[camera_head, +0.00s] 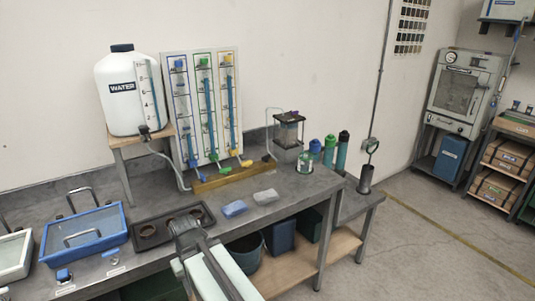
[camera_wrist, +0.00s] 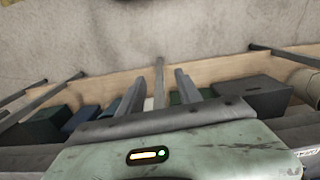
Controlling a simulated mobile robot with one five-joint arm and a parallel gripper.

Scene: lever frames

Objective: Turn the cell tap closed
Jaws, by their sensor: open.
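A clear cell with a dark top (camera_head: 288,131) stands at the back right of the bench, with a pale tube looping beside it. A panel (camera_head: 203,108) with three tube columns stands left of it; blue, green and yellow taps (camera_head: 246,163) sit along its foot. I cannot tell which part is the cell tap, or its handle's setting. My gripper (camera_head: 186,226) is over the bench's front part, well short of the panel and cell. In the wrist view my gripper (camera_wrist: 160,86) is open, its two fingers apart with nothing between them.
A white water jug (camera_head: 130,92) stands on a small stand at left. A dark tray (camera_head: 160,227), a blue tray (camera_head: 84,233) and two small blocks (camera_head: 234,208) lie on the bench. Bins (camera_wrist: 252,92) fill the lower shelf.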

